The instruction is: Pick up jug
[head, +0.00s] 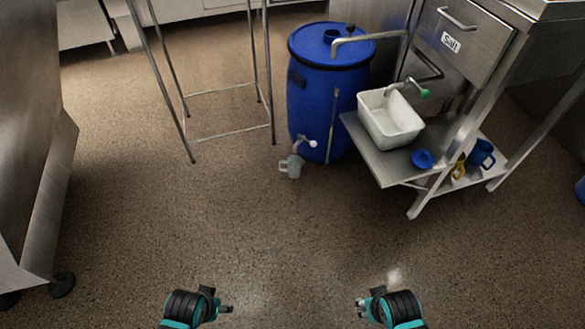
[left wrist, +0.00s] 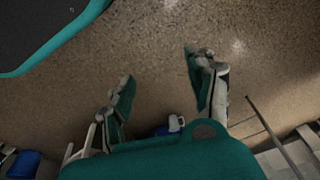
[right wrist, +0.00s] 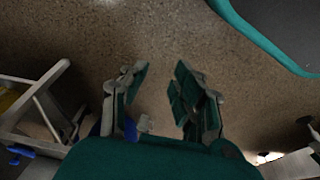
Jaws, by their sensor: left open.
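A pale grey jug (head: 291,166) with a side handle hangs or stands under the tap of the blue barrel; whether it touches the floor I cannot tell. A blue jug (head: 482,153) stands on the low shelf at the right. My left gripper (head: 226,309) and my right gripper (head: 362,307) are at the bottom of the head view, far from both jugs. In the left wrist view the left gripper (left wrist: 159,72) has its fingers apart and empty. In the right wrist view the right gripper (right wrist: 158,72) is also open and empty.
The blue barrel (head: 314,110) stands beside a steel sink unit with a white basin (head: 391,118) on its shelf (head: 378,166). A blue object (head: 423,158) and a yellow one (head: 458,168) are near it. A metal frame (head: 230,133) stands behind left. The floor between is clear.

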